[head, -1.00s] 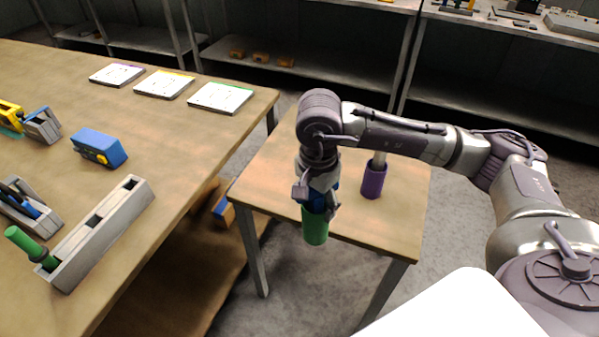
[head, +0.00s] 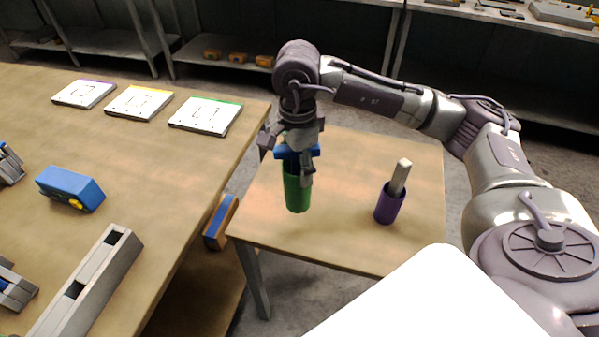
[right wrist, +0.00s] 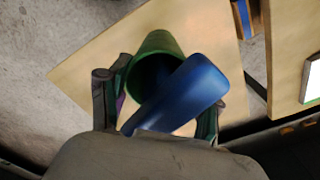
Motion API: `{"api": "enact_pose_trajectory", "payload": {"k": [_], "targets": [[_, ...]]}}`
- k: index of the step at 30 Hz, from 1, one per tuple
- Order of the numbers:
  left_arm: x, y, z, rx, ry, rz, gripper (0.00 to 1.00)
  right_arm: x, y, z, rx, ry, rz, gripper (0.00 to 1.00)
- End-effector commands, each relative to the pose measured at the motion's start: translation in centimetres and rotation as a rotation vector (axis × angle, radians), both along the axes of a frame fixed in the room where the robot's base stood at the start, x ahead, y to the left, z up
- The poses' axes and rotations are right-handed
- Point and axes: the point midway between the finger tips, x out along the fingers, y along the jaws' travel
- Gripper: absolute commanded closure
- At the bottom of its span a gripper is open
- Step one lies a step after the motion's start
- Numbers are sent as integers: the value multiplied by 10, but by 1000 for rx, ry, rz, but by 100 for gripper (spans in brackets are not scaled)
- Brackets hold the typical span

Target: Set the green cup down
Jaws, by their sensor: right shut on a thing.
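My right gripper (head: 290,160) is shut on the green cup (head: 298,195), with a finger on each side of it. The cup is upright over the left part of the small wooden table (head: 345,245); I cannot tell whether its base touches the top. A blue thing (head: 310,152) shows at the cup's mouth between the fingers. In the right wrist view the green cup (right wrist: 158,48) lies partly behind the blue thing (right wrist: 187,92), which hides much of its opening. My left gripper is not in view.
A purple cup (head: 387,208) with a pale stick in it (head: 400,176) stands on the small table, right of the green cup. A big workbench (head: 150,190) at left holds white boards (head: 207,116), a blue block (head: 70,188) and a grey holder (head: 90,285). The small table's right back is clear.

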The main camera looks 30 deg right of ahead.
Motion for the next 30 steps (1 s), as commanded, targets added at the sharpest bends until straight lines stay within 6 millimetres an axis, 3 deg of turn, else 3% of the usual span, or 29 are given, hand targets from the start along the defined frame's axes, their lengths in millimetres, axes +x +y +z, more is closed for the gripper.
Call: {"api": "enact_pose_trajectory", "payload": {"k": [6,13,21,25,30], "targets": [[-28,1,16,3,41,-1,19,36,-33,-26,-1,3,-6,91],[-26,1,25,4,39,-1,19,65,-58,-50,1,1,-2,91],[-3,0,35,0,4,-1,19,72,-65,-70,0,2,1,91],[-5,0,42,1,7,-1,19,71,-65,-88,-1,3,1,91],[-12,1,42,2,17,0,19,72,-65,-98,-1,-2,1,91]]}}
